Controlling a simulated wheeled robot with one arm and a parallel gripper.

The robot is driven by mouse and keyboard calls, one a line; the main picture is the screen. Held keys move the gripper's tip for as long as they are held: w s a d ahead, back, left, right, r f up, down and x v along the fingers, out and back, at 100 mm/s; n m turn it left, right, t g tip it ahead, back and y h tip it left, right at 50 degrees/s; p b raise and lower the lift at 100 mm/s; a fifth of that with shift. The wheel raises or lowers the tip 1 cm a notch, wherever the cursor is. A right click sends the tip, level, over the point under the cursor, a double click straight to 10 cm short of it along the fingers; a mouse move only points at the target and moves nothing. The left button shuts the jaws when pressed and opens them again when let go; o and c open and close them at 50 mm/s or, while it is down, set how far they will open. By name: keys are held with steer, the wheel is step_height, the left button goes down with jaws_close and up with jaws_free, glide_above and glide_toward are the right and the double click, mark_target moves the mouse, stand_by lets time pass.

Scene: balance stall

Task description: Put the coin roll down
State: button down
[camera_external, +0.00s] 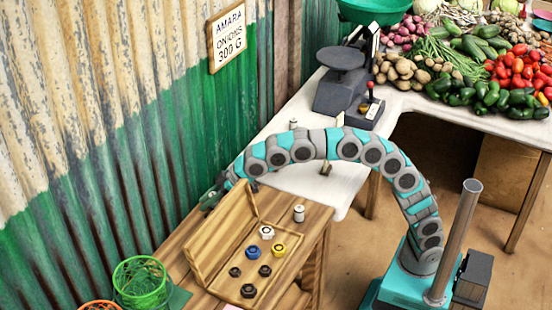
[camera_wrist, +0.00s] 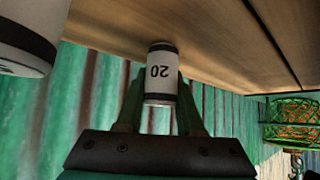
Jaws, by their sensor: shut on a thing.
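The coin roll (camera_wrist: 161,72) is a white cylinder with dark bands at its ends and the number 20, upside down in the wrist view. My gripper (camera_wrist: 159,100) is shut on it, with a finger at each side. The roll's far end appears close to the wooden tabletop (camera_wrist: 230,45); I cannot tell whether they touch. In the external view my gripper (camera_external: 211,196) is at the far left of the arm, by the corrugated wall and behind the wooden tray's raised board (camera_external: 218,232). The held roll is not clear there.
Another white, dark-banded cylinder (camera_wrist: 22,45) is close at the upper left of the wrist view. A white cylinder (camera_external: 299,213) stands right of the tray. Several small coloured pieces (camera_external: 266,232) lie in the tray. A green wire basket (camera_external: 142,282) is at the front left.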

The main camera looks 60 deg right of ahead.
steer(key=shift+f, duration=0.15)
steer(key=c, duration=0.5)
jaws_free()
steer(key=shift+c, duration=0.2)
steer(key=shift+r, duration=0.25)
steer(key=v, duration=1.2)
steer(key=shift+b, duration=0.35)
steer(key=shift+o, duration=0.2)
steer(key=shift+f, duration=0.1)
